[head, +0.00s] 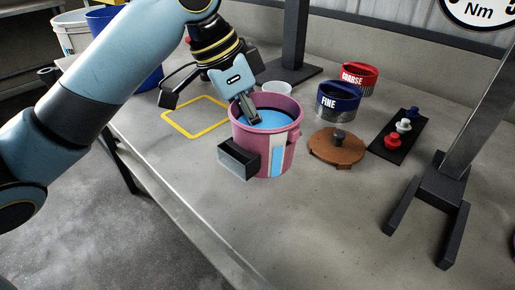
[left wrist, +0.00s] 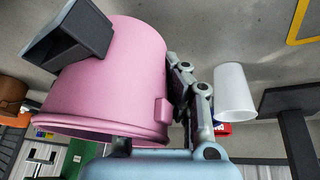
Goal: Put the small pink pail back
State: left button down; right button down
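The small pink pail (head: 254,138) stands upright over the grey table in the head view, with blue contents, a white and light-blue stripe and a dark open box on its side. Whether its base touches the table I cannot tell. It fills the left part of the left wrist view (left wrist: 120,75). My left gripper (head: 250,112) is at its rim, one finger inside and the other outside. The outer finger (left wrist: 182,88) lies against the pail wall, so it looks shut on the wall; the inner finger is hidden in the wrist view. My right gripper is not in view.
An empty yellow square outline (head: 196,117) lies left of the pail. A white cup (head: 278,88) stands behind it. FINE (head: 338,101) and COARSE (head: 360,78) containers, a brown lid (head: 337,147), a knob tray (head: 387,148) and a forked stand (head: 440,190) occupy the right. The front table is clear.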

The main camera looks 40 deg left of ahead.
pick_arm(q)
notch_tip(320, 180, down, 4)
jog(key=shift+f+b, duration=0.1)
jog(key=shift+b, duration=0.6)
jog(key=c, duration=1.5)
grip_release()
jog(key=p+v, duration=0.4)
jog(key=v, duration=0.8)
jog(key=shift+w, duration=0.1)
